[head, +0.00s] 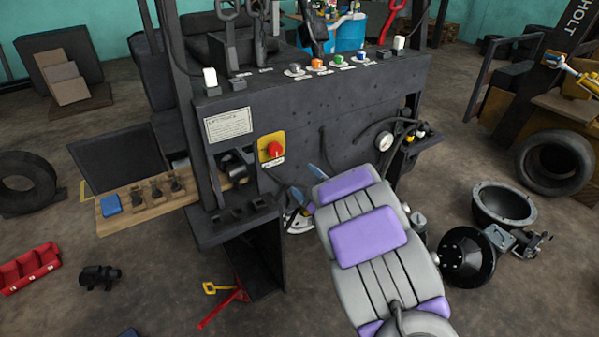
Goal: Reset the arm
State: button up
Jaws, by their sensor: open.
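My arm, grey with purple pads, reaches from the bottom right up towards the dark front of the stripped forklift (330,105). My gripper (305,183) is at its far end, partly hidden behind the arm. Two bluish fingertips show apart, with nothing visible between them. They are in front of the panel, below and right of the red rotary knob (274,149) on its yellow plate. Whether the fingertips touch the panel or a cable there is hard to tell.
Coloured knobs, including an orange one (318,64), line the panel top. A gauge (385,141) with cables is right of the arm. A wooden board with levers (150,191) juts left. A red tray (30,267), tyre (556,163) and black bowl (503,204) lie on the floor.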

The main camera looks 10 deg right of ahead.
jog(key=shift+d, duration=0.1)
jog(key=s+d+r+m+g+h, duration=0.2)
jog(key=s+d+m+g+h, duration=0.25)
jog(key=s, duration=0.25)
jog(key=s+d+r+m+g+h, duration=0.2)
jog(key=s+d+m+g+h, duration=0.1)
jog(key=s+m+h, duration=0.3)
jog(key=s+a+g+y, duration=0.1)
jog(key=s+a+g, duration=0.2)
jog(key=s, duration=0.9)
jog(key=s+a+m+g+y, duration=0.1)
jog(key=s+a+g, duration=0.3)
jog(key=s, duration=0.8)
jog(key=s+a+m+g+y, duration=0.1)
jog(key=s+a+g+y, duration=0.2)
jog(key=s, duration=0.9)
jog(key=a+r+g, duration=0.1)
jog(key=a, duration=0.2)
jog(key=shift+s, duration=0.4)
